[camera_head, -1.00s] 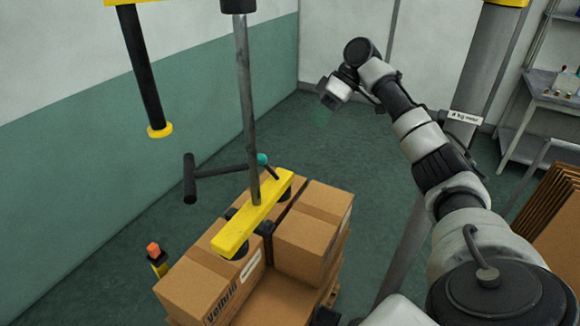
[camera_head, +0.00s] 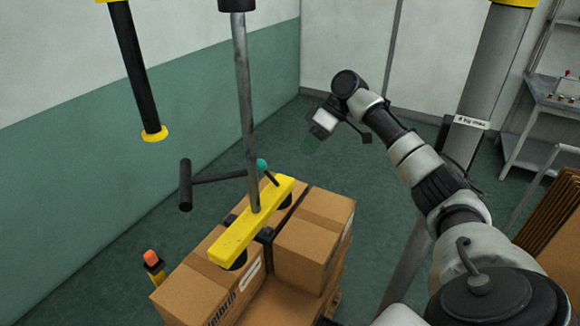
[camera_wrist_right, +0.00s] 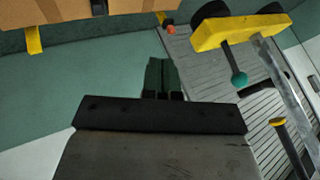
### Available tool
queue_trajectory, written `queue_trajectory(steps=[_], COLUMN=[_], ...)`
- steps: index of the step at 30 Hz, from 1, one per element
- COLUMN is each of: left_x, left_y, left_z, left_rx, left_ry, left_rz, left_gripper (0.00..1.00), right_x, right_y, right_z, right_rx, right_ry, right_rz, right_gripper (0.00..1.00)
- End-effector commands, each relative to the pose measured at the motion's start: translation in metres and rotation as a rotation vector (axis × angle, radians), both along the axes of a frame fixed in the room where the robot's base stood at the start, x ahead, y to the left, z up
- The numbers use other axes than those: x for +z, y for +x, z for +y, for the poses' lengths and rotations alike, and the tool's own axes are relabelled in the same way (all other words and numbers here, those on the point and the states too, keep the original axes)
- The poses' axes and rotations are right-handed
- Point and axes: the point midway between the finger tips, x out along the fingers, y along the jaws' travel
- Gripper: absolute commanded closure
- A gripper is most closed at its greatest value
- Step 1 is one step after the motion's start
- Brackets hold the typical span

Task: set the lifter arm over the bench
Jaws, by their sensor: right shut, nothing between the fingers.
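The lifter is a grey upright tube (camera_head: 246,110) with a yellow suction bar (camera_head: 250,222) at its foot, over the cartons. A black T-shaped handle (camera_head: 186,185) and a green knob (camera_head: 262,165) stick out from it. The bar (camera_wrist_right: 240,31) and the knob (camera_wrist_right: 239,79) also show in the right wrist view. My right gripper (camera_head: 309,145) is shut and empty, in the air to the right of the knob and apart from it. Its fingers (camera_wrist_right: 161,75) show together in the wrist view. A grey bench (camera_head: 548,95) stands at the far right. My left gripper is out of view.
Brown cartons (camera_head: 313,235) are stacked below the suction bar. A grey post (camera_head: 478,105) with a weight label stands between my right arm and the bench. A black hanging pole (camera_head: 136,75) is at left. Flattened cardboard (camera_head: 555,225) leans at right. Open floor lies behind the cartons.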

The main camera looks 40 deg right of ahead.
Motion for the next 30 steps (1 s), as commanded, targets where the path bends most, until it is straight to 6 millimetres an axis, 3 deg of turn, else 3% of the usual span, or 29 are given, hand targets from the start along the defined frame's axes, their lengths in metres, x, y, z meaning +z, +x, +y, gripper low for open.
queue_trajectory(steps=[7, 15, 30], left_x=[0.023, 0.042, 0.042], left_y=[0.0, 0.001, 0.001], left_z=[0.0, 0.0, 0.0], left_rx=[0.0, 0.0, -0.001], left_ry=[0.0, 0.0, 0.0], left_rz=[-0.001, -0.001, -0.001], left_gripper=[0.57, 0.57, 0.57], right_x=[-0.04, -0.038, -0.04], right_y=[0.008, -0.006, -0.008], right_z=[0.031, 0.061, 0.064], right_rx=[0.002, 0.001, -0.003], right_ry=[0.0, -0.002, -0.001], right_rz=[0.004, 0.001, 0.0], right_gripper=[1.0, 1.0, 1.0])
